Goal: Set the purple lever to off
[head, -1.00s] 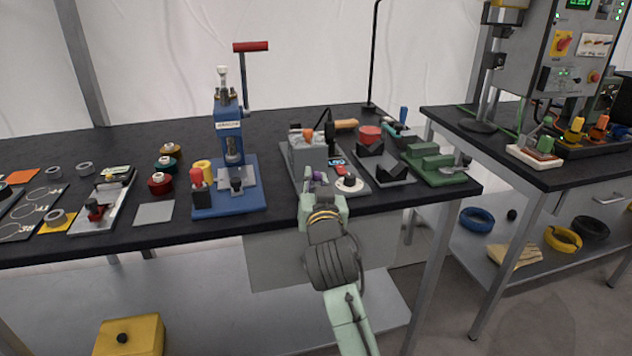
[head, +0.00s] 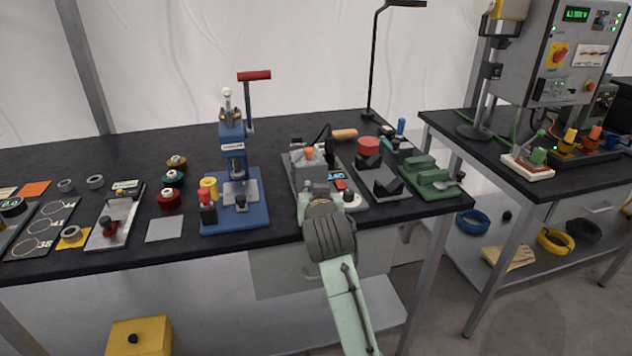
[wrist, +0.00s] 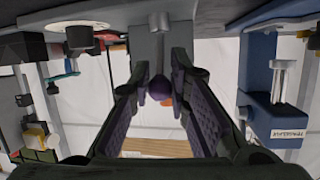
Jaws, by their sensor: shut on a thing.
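The purple lever shows in the wrist view as a rounded purple knob (wrist: 159,88) on a grey stem. My gripper (wrist: 161,78) has its two dark fingers on either side of the knob, closed onto it. In the head view my gripper (head: 308,203) is at the front of a grey device (head: 303,170) on the bench, and my wrist and hand hide the lever there. The device has an orange knob (head: 309,153) on top.
A blue press (head: 232,195) with a red-handled lever stands left of the device and also shows in the wrist view (wrist: 273,105). A dark V-block fixture (head: 388,182) and a green vise (head: 428,180) stand to the right. The bench (head: 110,255) has a front edge below my wrist.

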